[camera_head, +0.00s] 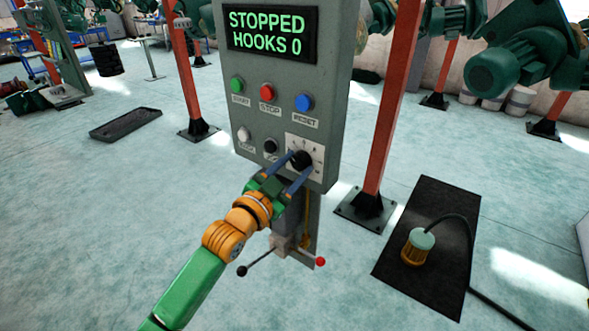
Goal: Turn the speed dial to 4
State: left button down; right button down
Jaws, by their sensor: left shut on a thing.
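The speed dial (301,160) is a black knob on a white scale plate (317,151) at the lower right of the grey control panel (268,122). My left gripper (299,164) reaches up from below, with its two blue fingers shut on either side of the knob. The fingers cover part of the plate, and the scale numbers are too small to read, so I cannot tell the dial's setting. The panel's display (268,33) reads "STOPPED HOOKS 0" in green. My right gripper is not in view.
Above the dial are a green START button (237,84), a red STOP button (267,91) and a blue RESET button (304,102). White (243,134) and black (270,146) controls sit to its left. Levers with black (242,271) and red (320,261) knobs stick out below.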

pick_arm(q)
jog(key=shift+f+m, duration=0.1)
jog(key=shift+m, duration=0.5)
jog(key=shift+c, duration=1.6)
grip_release()
jog(key=b+v, duration=0.1)
jog(key=v, duration=0.6)
jog(key=shift+b, duration=0.35)
